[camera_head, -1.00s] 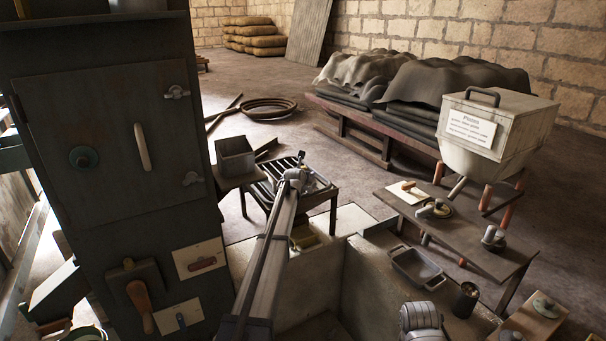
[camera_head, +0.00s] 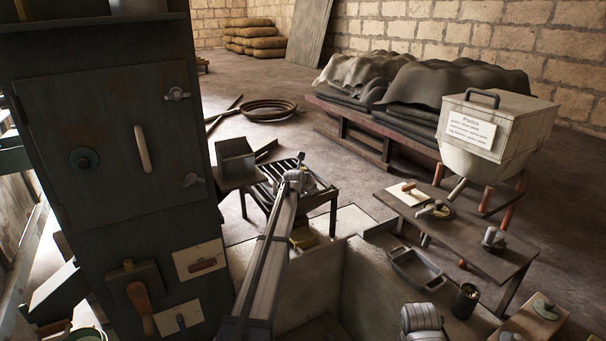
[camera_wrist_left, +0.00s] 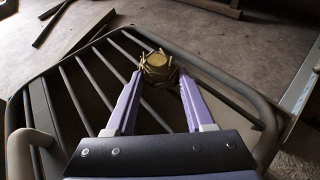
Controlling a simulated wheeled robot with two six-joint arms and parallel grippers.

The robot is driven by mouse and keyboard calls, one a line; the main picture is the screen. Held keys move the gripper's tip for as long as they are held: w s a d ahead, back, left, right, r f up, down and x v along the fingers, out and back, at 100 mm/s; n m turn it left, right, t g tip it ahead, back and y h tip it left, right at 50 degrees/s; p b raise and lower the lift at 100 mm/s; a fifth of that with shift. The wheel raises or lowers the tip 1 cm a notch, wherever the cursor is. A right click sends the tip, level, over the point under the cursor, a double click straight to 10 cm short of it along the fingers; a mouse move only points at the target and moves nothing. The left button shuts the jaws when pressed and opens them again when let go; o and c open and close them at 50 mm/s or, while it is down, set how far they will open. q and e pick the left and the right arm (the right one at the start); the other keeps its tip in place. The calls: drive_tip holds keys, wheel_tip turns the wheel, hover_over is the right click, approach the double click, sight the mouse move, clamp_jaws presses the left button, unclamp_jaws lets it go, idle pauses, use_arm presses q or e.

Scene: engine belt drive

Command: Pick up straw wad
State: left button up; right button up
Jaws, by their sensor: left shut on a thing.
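My left gripper (camera_wrist_left: 160,76) has two purple fingers, and its tips are closed on both sides of the straw wad (camera_wrist_left: 158,66). The wad is a small, round, yellow-brown bundle with stray strands and a flat pale face. In the left wrist view, it appears over the far end of a dark slatted rack (camera_wrist_left: 75,85); I cannot tell whether it touches the rack. In the head view, my left arm reaches to the slatted rack stand, and its wrist (camera_head: 293,180) covers the wad.
A grey metal box (camera_head: 236,160) is left of the rack stand. A tall dark cabinet (camera_head: 110,150) stands at the left. A low table (camera_head: 480,240) with small tools, a pan (camera_head: 418,270) and a dark cup (camera_head: 466,298) are to the right. Open floor lies behind the rack.

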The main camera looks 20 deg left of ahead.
use_arm(q)
wheel_tip(320, 180, up, 10)
drive_tip(key=p, duration=1)
drive_tip(key=shift+d, duration=0.1)
